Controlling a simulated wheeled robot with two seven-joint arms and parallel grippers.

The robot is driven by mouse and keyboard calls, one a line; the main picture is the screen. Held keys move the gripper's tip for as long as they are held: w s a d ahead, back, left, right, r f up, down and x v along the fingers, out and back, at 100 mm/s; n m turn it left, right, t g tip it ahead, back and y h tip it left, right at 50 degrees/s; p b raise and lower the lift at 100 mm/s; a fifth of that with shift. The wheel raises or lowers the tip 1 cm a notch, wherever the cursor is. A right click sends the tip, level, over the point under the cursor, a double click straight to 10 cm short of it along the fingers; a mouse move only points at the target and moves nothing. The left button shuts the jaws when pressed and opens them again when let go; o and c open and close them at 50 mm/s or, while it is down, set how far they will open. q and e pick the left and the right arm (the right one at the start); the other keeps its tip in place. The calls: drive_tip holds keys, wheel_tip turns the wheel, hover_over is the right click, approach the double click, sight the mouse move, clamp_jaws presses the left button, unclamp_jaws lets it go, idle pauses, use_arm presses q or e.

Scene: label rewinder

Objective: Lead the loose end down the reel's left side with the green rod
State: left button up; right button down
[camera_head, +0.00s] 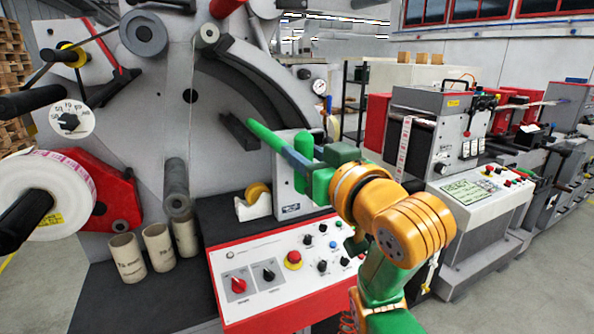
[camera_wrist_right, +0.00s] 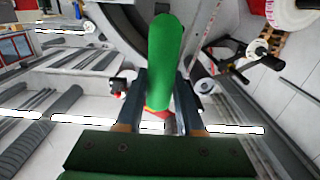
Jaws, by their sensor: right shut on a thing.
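My right gripper (camera_head: 298,162) is shut on the green rod (camera_head: 264,136), which points up and left in front of the grey machine face. In the right wrist view the green rod (camera_wrist_right: 164,55) stands between the two dark fingers of my right gripper (camera_wrist_right: 163,95). The white reel (camera_head: 75,192) with pinkish print on its edge sits on a black spindle at the far left, well away from the rod. Part of a white roll also shows at the top right of the wrist view (camera_wrist_right: 292,14). I cannot make out a loose end clearly. My left gripper is not in view.
The control panel (camera_head: 262,270) with knobs and a red button lies below my right arm. Several cardboard cores (camera_head: 158,246) stand on the dark ledge. Grey rollers (camera_head: 177,190) and a red bracket (camera_head: 118,195) stick out between the rod and the reel.

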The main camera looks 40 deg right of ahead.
drive_tip(key=b+v, duration=0.3)
drive_tip(key=v, duration=0.5)
drive_tip(key=shift+b, duration=0.4)
drive_tip(key=shift+s, duration=0.15)
